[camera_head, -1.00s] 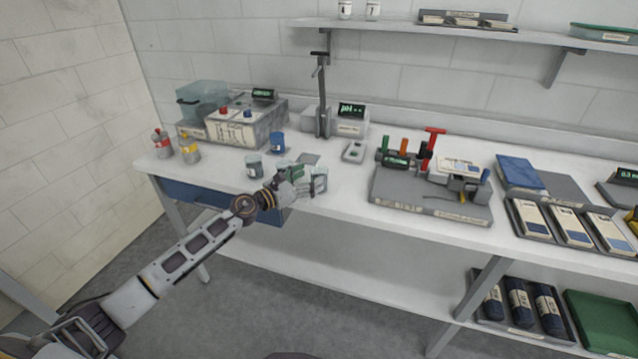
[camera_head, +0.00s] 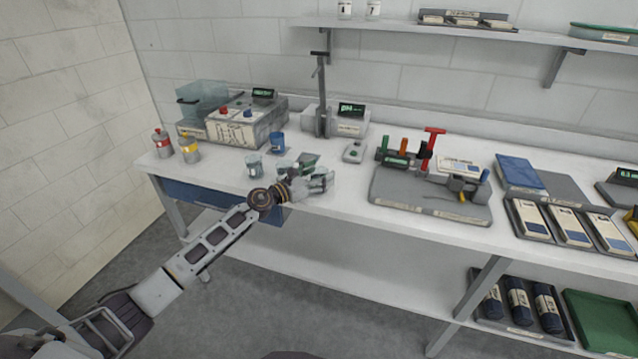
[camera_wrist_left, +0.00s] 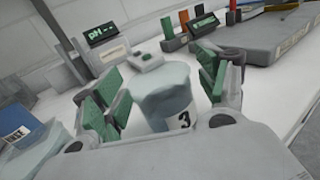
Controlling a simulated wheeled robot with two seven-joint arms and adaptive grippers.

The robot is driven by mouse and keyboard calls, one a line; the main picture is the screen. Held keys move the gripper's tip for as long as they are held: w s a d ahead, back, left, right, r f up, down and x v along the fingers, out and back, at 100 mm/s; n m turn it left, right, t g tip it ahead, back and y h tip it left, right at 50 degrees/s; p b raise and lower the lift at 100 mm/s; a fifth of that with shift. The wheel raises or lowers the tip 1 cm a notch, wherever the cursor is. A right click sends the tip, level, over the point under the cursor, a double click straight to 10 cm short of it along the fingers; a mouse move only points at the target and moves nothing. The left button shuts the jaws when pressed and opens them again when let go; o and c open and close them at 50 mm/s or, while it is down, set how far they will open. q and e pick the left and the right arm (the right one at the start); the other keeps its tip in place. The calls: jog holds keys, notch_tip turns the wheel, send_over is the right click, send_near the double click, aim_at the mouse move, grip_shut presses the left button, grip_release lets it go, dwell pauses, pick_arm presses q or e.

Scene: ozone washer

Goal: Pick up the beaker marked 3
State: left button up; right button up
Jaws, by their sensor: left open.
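The beaker marked 3 (camera_wrist_left: 168,95) shows in the left wrist view, upright on the bench, its label facing me. My left gripper (camera_wrist_left: 160,88) is open, with green-padded fingers on either side of the beaker. I cannot tell whether the pads touch it. In the head view, my left gripper (camera_head: 319,178) is low over the front of the bench, and it mostly hides the beaker. Another clear beaker (camera_head: 255,166) stands to the left of the gripper. My right gripper is not in view.
A pH meter (camera_head: 350,118) with a stand is at the back. A small grey device (camera_head: 354,152) lies behind the gripper. A grey tray with coloured handles (camera_head: 430,195) is to the right.

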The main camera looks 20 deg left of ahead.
pick_arm(q)
jog(key=c, duration=1.3)
jog(key=shift+r, duration=0.15)
